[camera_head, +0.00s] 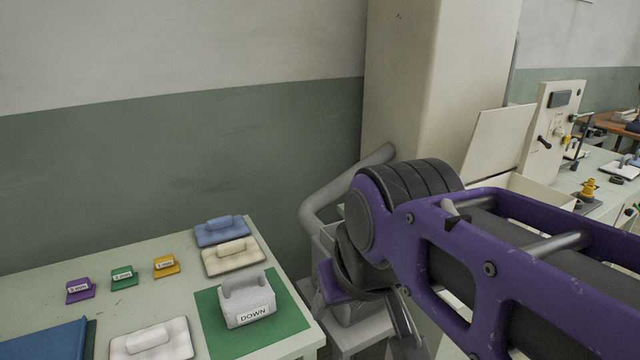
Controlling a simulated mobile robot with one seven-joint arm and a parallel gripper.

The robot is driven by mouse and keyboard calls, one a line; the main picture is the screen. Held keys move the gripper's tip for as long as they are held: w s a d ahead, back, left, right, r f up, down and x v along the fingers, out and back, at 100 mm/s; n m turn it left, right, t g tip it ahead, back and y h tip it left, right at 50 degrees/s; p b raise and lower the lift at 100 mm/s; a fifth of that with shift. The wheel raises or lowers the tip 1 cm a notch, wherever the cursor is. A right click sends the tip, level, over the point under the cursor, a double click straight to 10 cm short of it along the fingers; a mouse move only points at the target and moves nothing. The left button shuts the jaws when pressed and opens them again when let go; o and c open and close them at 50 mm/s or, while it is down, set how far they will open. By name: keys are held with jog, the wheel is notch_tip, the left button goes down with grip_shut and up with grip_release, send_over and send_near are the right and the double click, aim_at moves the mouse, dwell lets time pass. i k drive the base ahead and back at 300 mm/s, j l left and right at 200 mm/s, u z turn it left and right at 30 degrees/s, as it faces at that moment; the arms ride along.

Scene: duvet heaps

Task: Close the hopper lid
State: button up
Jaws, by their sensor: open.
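A cream flat panel (498,137), which looks like the hopper lid, stands raised and leaning back at the right. It is above a cream box (535,190) that looks like the hopper. My purple and black arm crosses in front and hides the lower part of the box. My gripper (368,308) is partly hidden below the arm's black joint, low in the middle of the view. It looks open, and I see nothing held. It is to the left of the lid and apart from it.
A pale table (60,280) at the left holds folded pads, coloured tags, a blue folder and a grey block marked DOWN (248,300) on a green mat. A grey bent pipe (345,185) and a cream column (440,80) stand behind my arm. A control panel (556,125) is beside the lid.

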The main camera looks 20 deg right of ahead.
aim_at(498, 135)
jog(key=z, duration=1.65)
jog(key=i+l+u, duration=0.1)
jog(key=u, duration=0.25)
jog(key=l+u, duration=0.1)
jog(key=u, duration=0.25)
jog(key=i+l+u, duration=0.1)
jog(key=u, duration=0.25)
jog(key=i+l+u, duration=0.1)
jog(key=l+u, duration=0.15)
jog(key=l, duration=0.15)
jog(key=i+l+u, duration=0.1)
jog(key=l+u, duration=0.15)
jog(key=l, duration=0.15)
jog(key=l+u, duration=0.3)
jog(key=l, duration=0.5)
jog(key=l+u, duration=0.15)
jog(key=l, duration=1.55)
